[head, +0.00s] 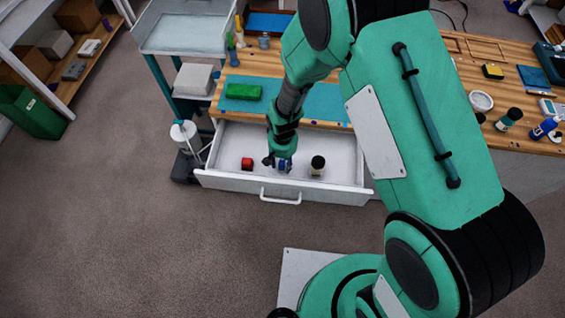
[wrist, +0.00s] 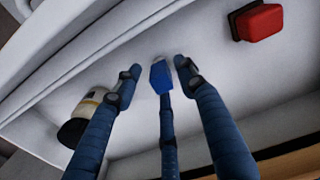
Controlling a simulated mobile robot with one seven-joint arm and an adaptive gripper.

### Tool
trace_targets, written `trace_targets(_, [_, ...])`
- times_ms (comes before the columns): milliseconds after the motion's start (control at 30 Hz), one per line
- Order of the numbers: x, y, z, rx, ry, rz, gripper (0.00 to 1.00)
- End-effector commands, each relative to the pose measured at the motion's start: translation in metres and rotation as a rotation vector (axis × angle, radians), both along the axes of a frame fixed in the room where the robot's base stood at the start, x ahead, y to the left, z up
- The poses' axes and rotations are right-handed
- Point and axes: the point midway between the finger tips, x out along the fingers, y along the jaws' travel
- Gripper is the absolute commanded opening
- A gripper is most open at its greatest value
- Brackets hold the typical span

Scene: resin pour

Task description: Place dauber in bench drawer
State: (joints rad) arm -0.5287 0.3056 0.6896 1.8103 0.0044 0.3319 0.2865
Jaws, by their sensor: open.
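The bench drawer (head: 230,180) is pulled open below the workbench, with its white floor in view. A small bright blue item (wrist: 160,77), which I take to be the dauber, shows in the wrist view between my fingertips, against the drawer floor. A bit of blue also shows under my gripper in the head view. My gripper (head: 277,161) reaches down into the drawer; in the wrist view its dark blue fingers (wrist: 156,75) are spread apart on both sides of the blue item. I cannot tell whether any finger touches it. The item's lower part is hidden.
A red block (head: 247,163) lies left of my gripper in the drawer, and a dark-capped jar (head: 317,165) stands to its right. A green block (head: 243,91) lies on the teal mat (head: 312,102) above. Carpet in front of the drawer is clear.

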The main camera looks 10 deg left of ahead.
Motion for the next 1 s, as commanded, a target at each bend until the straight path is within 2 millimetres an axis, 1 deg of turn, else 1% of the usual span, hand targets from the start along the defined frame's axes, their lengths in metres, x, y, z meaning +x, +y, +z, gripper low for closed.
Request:
trace_targets(167, [0.001, 0.000, 0.020, 0.001, -0.002, 0.000, 0.40])
trace_targets(600, [0.001, 0.000, 0.091, 0.002, -0.003, 0.000, 0.40])
trace_targets(800, [0.000, 0.000, 0.111, 0.001, -0.002, 0.000, 0.40])
trace_targets(1000, [0.000, -0.001, 0.116, 0.000, 0.000, 0.000, 0.40])
